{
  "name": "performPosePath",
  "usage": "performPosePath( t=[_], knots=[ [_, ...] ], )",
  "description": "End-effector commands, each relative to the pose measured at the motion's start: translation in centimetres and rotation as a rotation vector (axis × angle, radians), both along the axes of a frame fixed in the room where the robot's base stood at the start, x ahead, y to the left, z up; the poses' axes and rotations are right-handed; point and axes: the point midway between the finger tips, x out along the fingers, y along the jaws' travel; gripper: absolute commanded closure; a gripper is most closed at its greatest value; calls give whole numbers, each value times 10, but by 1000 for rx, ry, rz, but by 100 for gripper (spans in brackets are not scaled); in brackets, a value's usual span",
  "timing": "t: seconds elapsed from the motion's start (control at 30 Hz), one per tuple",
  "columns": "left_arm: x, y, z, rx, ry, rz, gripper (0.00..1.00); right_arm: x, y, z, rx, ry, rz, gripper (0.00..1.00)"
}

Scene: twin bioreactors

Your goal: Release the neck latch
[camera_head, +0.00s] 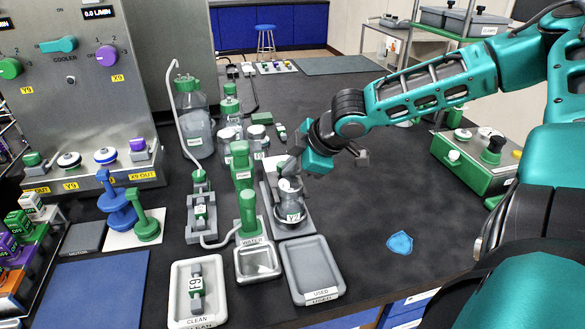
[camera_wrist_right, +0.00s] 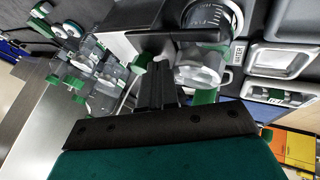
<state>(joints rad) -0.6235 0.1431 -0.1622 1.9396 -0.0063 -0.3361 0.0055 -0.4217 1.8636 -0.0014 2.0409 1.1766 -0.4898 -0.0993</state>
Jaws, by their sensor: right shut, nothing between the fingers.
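A small clear flask with a "Y9" label (camera_head: 292,213) stands on a grey stand (camera_head: 303,226) near the middle of the bench. My right gripper (camera_head: 296,160) is at the top of this flask, by its neck, and hides most of it. Its fingers are shut and empty. In the right wrist view the dark fingers (camera_wrist_right: 158,84) point toward a round vessel with scale marks (camera_wrist_right: 212,18) and a clear round part (camera_wrist_right: 200,68) beside it. I cannot make out the neck latch or tell whether the fingers touch it. My left gripper is not in view.
A "USED" tray (camera_head: 312,268) lies in front of the stand, with a "WATER" basin (camera_head: 257,262) and a "CLEAN" tray (camera_head: 187,318) to its left. Bottles (camera_head: 196,130) stand behind. A green box (camera_head: 470,170) is at the right. The bench right of the flask is mostly clear.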

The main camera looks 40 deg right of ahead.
Motion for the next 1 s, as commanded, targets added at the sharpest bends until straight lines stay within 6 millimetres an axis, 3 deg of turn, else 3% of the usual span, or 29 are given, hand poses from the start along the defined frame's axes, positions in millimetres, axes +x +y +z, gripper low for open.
performPosePath(
  t=[0.23, 0.7, 1.0],
  knots=[
    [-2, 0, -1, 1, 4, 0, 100, 5, -5, -1, -5, 5, -2, 100],
    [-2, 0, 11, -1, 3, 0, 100, 47, -26, 1, -3, 2, 1, 100],
    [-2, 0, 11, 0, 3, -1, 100, 50, -28, 1, -1, -3, 0, 100]
  ],
)
